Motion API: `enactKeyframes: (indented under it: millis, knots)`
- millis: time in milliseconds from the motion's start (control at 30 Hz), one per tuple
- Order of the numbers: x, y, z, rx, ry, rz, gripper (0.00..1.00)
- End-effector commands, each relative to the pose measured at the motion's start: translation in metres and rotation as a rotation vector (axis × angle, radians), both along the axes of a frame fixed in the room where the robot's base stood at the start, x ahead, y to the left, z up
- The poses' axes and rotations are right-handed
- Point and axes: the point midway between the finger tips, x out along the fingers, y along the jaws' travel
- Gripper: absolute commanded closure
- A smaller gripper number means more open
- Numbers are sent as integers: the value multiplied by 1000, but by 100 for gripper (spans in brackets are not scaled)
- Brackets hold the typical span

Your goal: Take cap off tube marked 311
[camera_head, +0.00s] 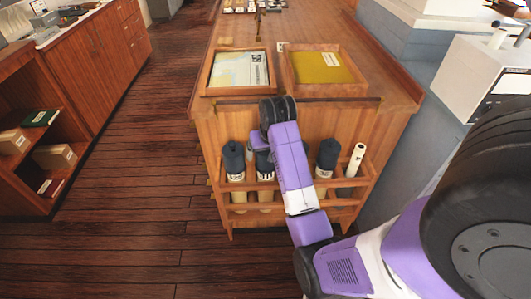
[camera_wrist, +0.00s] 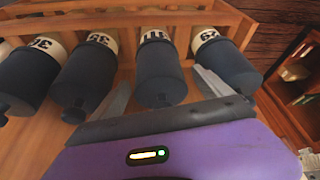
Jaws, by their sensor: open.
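In the wrist view, several cream tubes with dark caps stand in a wooden rack. The tube whose label appears to read 311 (camera_wrist: 154,35) is second from the right, partly cut by the rack rail. Its dark cap (camera_wrist: 158,70) points toward me and is on the tube. My gripper (camera_wrist: 163,79) is open, with one finger on each side of this cap; I cannot tell whether either touches. In the head view the tube (camera_head: 266,179) is second from the left, partly behind my arm, and my fingers are not clear there.
Neighbouring capped tubes (camera_wrist: 92,72) and (camera_wrist: 222,58) stand close on both sides. The rack (camera_head: 240,208) is on the end of a wooden table (camera_head: 225,115) bearing two framed trays. Wooden shelves (camera_head: 28,165) stand left; the floor between is clear.

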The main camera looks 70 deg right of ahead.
Motion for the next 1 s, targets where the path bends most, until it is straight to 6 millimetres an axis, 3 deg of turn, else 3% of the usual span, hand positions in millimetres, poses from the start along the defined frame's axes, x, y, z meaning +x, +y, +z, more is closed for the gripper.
enactKeyframes:
  millis: [300,667,1000]
  knots:
    - [1,-2,-7,0,0,0,12]
    - [1,-2,-6,0,0,0,78]
    - [2,-3,4,-3,-3,0,78]
